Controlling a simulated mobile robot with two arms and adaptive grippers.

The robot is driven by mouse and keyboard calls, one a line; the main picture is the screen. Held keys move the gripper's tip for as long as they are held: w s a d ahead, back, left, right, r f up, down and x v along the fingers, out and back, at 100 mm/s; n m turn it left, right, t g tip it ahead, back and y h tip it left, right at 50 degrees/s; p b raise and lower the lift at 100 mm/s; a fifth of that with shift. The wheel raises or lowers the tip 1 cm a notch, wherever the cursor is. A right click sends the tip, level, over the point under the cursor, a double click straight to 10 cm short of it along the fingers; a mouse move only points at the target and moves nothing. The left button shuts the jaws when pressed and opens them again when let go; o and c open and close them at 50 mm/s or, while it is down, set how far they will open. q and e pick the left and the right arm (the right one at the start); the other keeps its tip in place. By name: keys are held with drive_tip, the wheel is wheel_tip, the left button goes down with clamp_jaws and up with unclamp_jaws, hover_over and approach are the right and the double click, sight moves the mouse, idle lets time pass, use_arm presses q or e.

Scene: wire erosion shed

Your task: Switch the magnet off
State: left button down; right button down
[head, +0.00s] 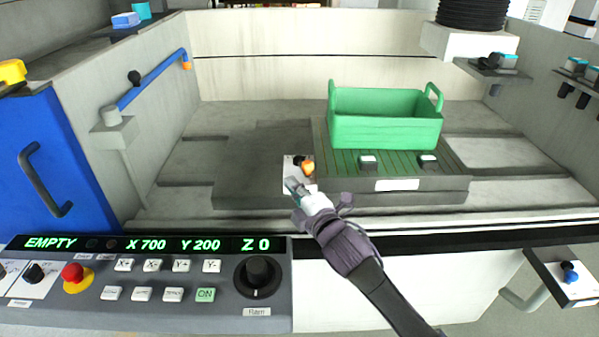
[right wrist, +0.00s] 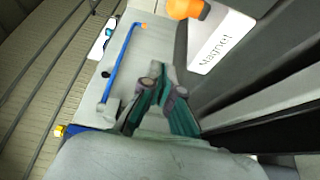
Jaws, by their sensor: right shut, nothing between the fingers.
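The lever points right in the head view. In the right wrist view the plate (right wrist: 212,45) reads "Magnet" and the orange knob (right wrist: 186,8) shows at the top edge. My right gripper (head: 291,184) is shut and empty, over the plate's near part, just short of the knob; in the wrist view its fingers (right wrist: 158,72) appear left of the plate. Contact cannot be told. My left gripper is out of view.
A green crate (head: 385,133) stands on the green-striped plate (head: 340,160), right of the switch. A blue pipe (head: 150,80) runs along the left wall. The control panel (head: 225,306) with its "EMPTY" display lies in front. The tank floor left of the block is clear.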

sight(306, 170)
drive_tip(key=x, duration=0.5)
drive_tip(key=shift+w+a, duration=0.1)
drive_tip(key=shift+w, duration=0.2)
drive_tip(key=d, duration=0.3)
drive_tip(key=shift+w+d+p, duration=0.15)
drive_tip(key=shift+d+p, duration=0.05)
drive_tip(key=shift+p, duration=0.1)
drive_tip(key=shift+d+f, duration=0.1)
drive_tip(key=shift+d, duration=0.25)
drive_tip(key=shift+w+d+r+p, duration=0.1)
drive_tip(key=shift+d+r+p, duration=0.1)
drive_tip(key=shift+d+p, duration=0.35)
drive_tip(key=shift+d+f+p, duration=0.15)
drive_tip(key=shift+d+p, duration=0.2)
drive_tip(key=shift+d, duration=0.05)
drive_tip(key=shift+a, duration=0.15)
